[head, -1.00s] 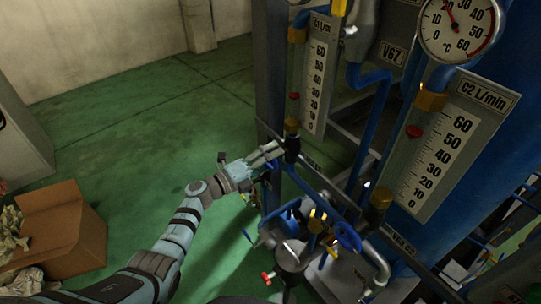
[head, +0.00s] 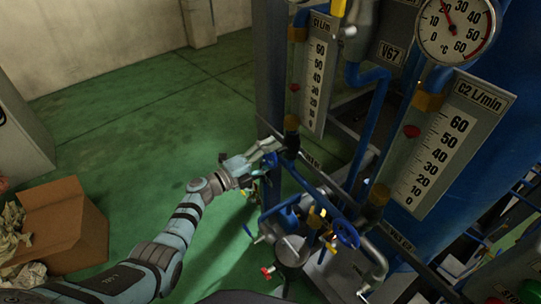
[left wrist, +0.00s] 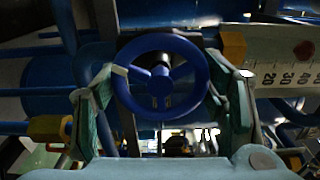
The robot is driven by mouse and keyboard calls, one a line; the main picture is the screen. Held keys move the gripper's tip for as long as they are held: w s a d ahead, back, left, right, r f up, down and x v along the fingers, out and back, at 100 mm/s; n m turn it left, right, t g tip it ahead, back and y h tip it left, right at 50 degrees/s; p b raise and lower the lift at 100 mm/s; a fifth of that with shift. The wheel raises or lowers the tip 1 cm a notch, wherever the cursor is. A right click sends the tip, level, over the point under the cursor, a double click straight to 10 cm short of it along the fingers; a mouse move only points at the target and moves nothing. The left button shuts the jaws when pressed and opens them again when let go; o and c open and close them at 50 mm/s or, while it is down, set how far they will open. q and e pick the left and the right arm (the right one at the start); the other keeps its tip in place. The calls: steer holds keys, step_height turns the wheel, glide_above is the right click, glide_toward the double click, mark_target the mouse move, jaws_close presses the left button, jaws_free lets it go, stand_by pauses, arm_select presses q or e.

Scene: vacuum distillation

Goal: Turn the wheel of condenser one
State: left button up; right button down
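The wheel of condenser one (left wrist: 190,62) is a blue three-spoked handwheel, seen face-on in the left wrist view. The two fingers of my left gripper (left wrist: 165,75) stand on either side of it, their tips at the rim on the left and right. They look shut on it. In the head view my left gripper (head: 262,153) reaches the pipework below the C1 flow meter (head: 316,75); the wheel is mostly hidden there. The red float (head: 295,87) stands in the C1 tube. My right gripper is not in view.
A second blue handwheel (head: 346,233) sits to the right, below the C2 flow meter (head: 437,150). Pipes and a small vessel (head: 291,251) are below my gripper. A cardboard box (head: 75,225) stands at left; the green floor (head: 130,120) between is clear.

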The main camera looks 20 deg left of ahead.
arm_select(q)
steer(key=o, duration=0.4)
steer(key=v, duration=1.2)
